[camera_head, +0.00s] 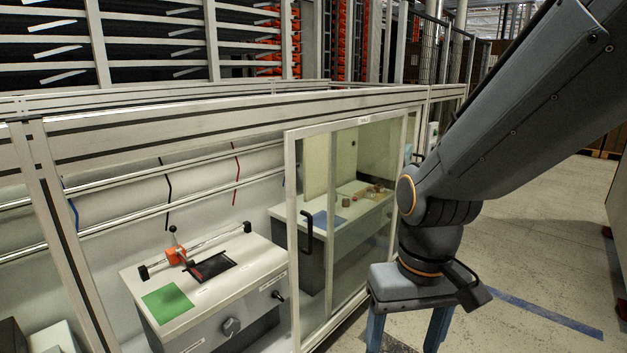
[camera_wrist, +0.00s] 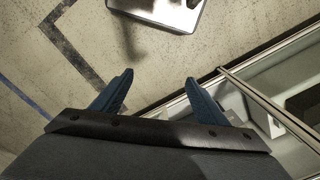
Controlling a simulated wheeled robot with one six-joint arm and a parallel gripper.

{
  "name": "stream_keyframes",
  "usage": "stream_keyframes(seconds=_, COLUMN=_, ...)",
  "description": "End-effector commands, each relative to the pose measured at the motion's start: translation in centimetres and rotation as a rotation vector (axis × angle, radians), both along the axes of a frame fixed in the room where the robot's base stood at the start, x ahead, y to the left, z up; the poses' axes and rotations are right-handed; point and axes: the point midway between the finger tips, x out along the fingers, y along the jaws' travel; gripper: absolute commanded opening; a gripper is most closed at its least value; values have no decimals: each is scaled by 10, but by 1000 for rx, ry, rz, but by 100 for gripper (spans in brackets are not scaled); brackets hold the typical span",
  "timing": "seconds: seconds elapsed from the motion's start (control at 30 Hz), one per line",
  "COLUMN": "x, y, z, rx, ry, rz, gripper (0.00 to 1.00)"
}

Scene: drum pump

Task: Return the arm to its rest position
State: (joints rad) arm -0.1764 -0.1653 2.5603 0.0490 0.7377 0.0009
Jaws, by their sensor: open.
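My arm reaches in from the upper right of the head view and bends down at the wrist, in front of the glass door of the enclosure. My gripper (camera_head: 408,335) points downward beside that door, its blue fingers spread apart and the tips cut off by the frame's lower edge. In the wrist view my gripper (camera_wrist: 158,76) is open, with nothing between its two blue fingers and floor showing beyond them. No object is held.
The framed glass door (camera_head: 293,230) with a dark handle (camera_head: 307,228) stands just left of my gripper. A workbench (camera_head: 215,290) with a green pad (camera_head: 168,303) is behind the frame. Open floor (camera_head: 540,260) lies to the right. A light-coloured object (camera_wrist: 165,12) shows at the wrist view's top.

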Motion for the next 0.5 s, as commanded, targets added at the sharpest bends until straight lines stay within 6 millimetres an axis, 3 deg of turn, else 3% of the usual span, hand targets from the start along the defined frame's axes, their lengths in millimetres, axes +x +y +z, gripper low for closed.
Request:
stream_keyframes(seconds=0.03, x=-3, y=-6, z=13, rx=-4, ry=5, rz=-18, gripper=67)
stream_keyframes(seconds=0.2, x=-4, y=-28, z=35, rx=-17, ry=7, rz=-75, gripper=67)
stream_keyframes(seconds=0.5, x=-6, y=-53, z=55, rx=-28, ry=7, rz=-140, gripper=67)
